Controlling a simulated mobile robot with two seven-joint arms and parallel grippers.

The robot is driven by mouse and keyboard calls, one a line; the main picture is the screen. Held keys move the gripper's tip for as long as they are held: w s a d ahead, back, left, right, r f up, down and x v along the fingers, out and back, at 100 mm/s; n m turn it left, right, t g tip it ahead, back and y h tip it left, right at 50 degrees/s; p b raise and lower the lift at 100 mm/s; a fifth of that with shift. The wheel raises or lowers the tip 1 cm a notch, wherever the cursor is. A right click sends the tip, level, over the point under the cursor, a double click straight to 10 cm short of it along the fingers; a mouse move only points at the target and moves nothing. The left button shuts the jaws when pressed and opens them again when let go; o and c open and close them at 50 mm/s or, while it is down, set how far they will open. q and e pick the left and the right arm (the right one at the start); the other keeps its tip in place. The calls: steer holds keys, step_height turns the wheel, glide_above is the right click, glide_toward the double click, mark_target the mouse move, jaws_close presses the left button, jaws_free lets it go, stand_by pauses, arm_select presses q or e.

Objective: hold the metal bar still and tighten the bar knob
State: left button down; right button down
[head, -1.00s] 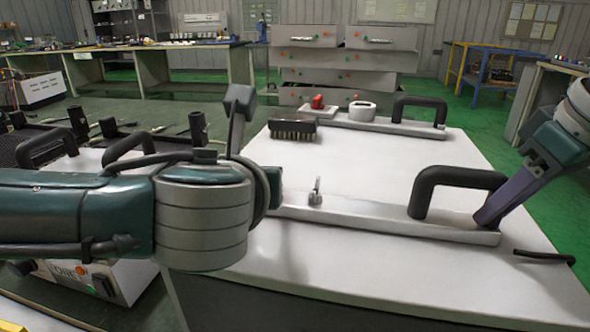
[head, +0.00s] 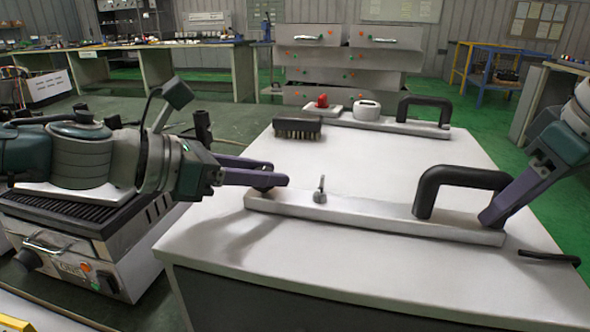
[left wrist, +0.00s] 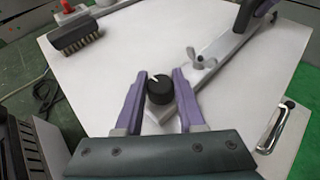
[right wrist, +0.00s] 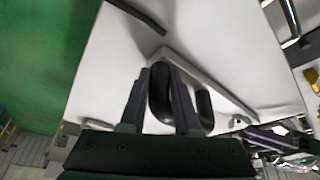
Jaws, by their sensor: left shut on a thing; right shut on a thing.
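The long metal bar (head: 375,217) lies on the white table, with a black handle (head: 462,177) near its right end and a small wing nut (head: 320,191) near its left end. The black round bar knob (left wrist: 160,90) with a white mark sits at the bar's left end. My left gripper (head: 268,180) is shut on the knob, one finger on each side. My right gripper (head: 488,217) is shut on the black handle near its right leg; the handle also shows between the fingers in the right wrist view (right wrist: 160,92).
A second bar with a black handle (head: 424,110) lies at the table's back, near a brush (head: 297,127) and a red button (head: 322,101). A grill machine (head: 75,262) stands left of the table. A dark hook-shaped handle (head: 548,258) is at the right edge. The table's middle is clear.

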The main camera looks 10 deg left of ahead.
arm_select(q)
steer(key=shift+w+m+g+h, duration=0.1)
steer(key=shift+m+g+h, duration=0.7)
steer(key=shift+m+g, duration=0.7)
steer(key=shift+d+h, duration=0.1)
steer(key=shift+h, duration=0.2)
steer(key=c, duration=0.5)
jaws_free()
steer(key=shift+s, duration=0.2)
steer(key=v, duration=1.2)
steer(key=shift+w, duration=0.1)
